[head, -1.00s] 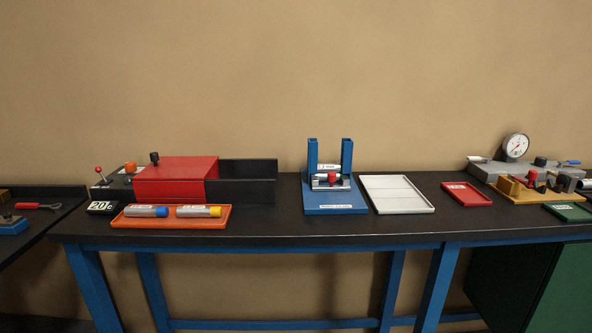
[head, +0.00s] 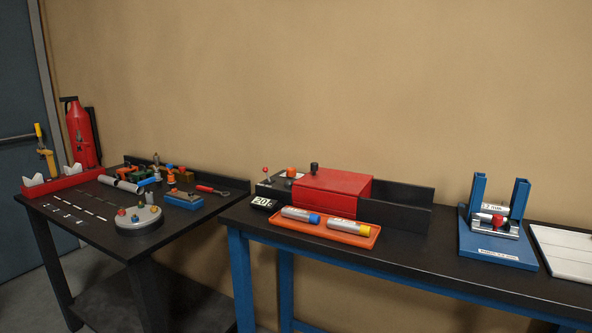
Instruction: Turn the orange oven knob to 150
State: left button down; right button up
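The orange oven knob (head: 291,172) sits on the dark control panel at the left end of the red oven (head: 334,189). Its pointer and scale are too small to read. A small black display (head: 264,203) in front of the panel reads about 20. A red-tipped lever (head: 265,172) stands left of the knob, and a black knob (head: 314,168) sits on the red cover. Neither of my grippers is in view.
An orange tray (head: 366,242) with two labelled cylinders lies in front of the oven. A blue press stand (head: 497,247) and a white tray (head: 570,262) are to the right. A second table (head: 85,232) with tools stands left, with a red extinguisher (head: 82,134) behind.

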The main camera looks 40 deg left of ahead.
aim_at(291, 172)
jog(key=u, duration=1.1)
jog(key=i, duration=1.1)
jog(key=u, duration=0.9)
